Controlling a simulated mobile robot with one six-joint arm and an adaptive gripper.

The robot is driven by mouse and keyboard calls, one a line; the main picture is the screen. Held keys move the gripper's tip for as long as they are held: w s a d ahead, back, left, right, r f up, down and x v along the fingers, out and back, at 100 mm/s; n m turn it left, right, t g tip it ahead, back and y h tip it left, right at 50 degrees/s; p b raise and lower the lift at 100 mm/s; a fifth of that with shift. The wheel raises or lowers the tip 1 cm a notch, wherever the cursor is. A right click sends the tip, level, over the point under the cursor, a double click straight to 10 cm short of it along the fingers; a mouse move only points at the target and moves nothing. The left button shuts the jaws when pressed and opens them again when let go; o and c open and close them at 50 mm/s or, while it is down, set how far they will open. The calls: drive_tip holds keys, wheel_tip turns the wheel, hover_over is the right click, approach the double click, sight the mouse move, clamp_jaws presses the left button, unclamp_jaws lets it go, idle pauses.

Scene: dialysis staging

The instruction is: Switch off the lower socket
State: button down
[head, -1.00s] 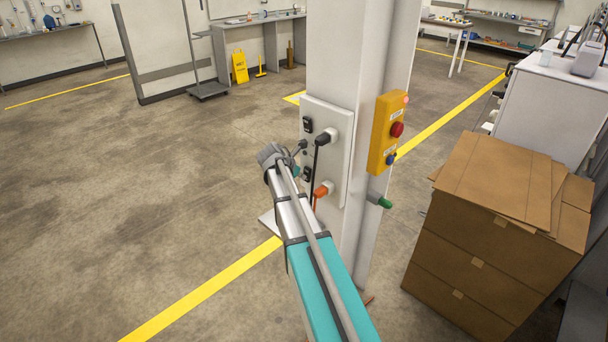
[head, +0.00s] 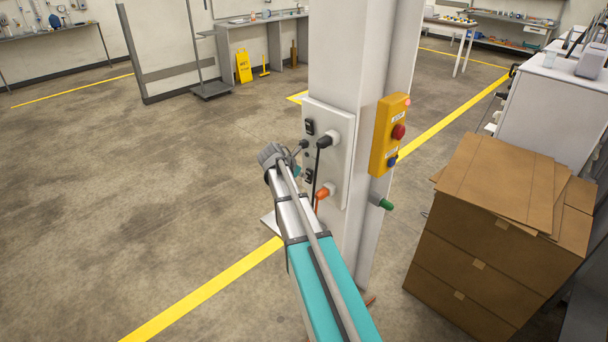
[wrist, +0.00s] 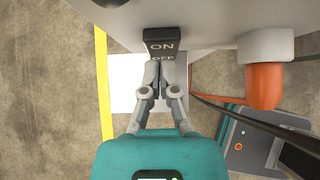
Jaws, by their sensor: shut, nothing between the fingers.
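The socket panel (head: 341,165) is a pale plate on the white column, with an upper and a lower socket. The lower black rocker switch (head: 309,175) is partly behind my gripper (head: 298,168); an orange plug (head: 322,194) sits to its lower right. In the wrist view the switch (wrist: 162,42) reads ON, with OFF partly covered by my fingertips. My gripper (wrist: 160,68) is shut and empty, its tips at the OFF end; I cannot tell whether they touch. The orange plug (wrist: 263,86) is to the right of the fingers.
The upper switch (head: 309,127) and black plug (head: 325,140) are above, with a dark cable hanging close to my gripper. A yellow box with a red button (head: 398,132) is on the column's right side. Cardboard boxes (head: 480,240) stand right; floor at left is clear.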

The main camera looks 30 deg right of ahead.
drive_tip(key=p+v, duration=0.8)
drive_tip(key=v, duration=0.4)
drive_tip(key=shift+a+f, duration=0.15)
drive_tip(key=shift+a, duration=0.3)
drive_tip(key=shift+s+a+f+y+p, duration=0.1)
drive_tip(key=shift+a+f+y+p, duration=0.25)
drive_tip(key=shift+f+y, duration=0.2)
drive_tip(key=shift+d, duration=0.1)
drive_tip(key=shift+d+r+b+x, duration=0.3)
drive_tip(key=shift+b+x, duration=1.15)
drive_tip(key=shift+x, duration=0.7)
drive_tip(key=shift+d+r+b+x, duration=0.2)
drive_tip(key=shift+d+b+x, duration=0.2)
drive_tip(key=shift+b+x, duration=1.4)
drive_tip(key=shift+d+r+b+x, duration=0.3)
drive_tip(key=shift+b+x, duration=0.8)
drive_tip(key=shift+x, duration=1.35)
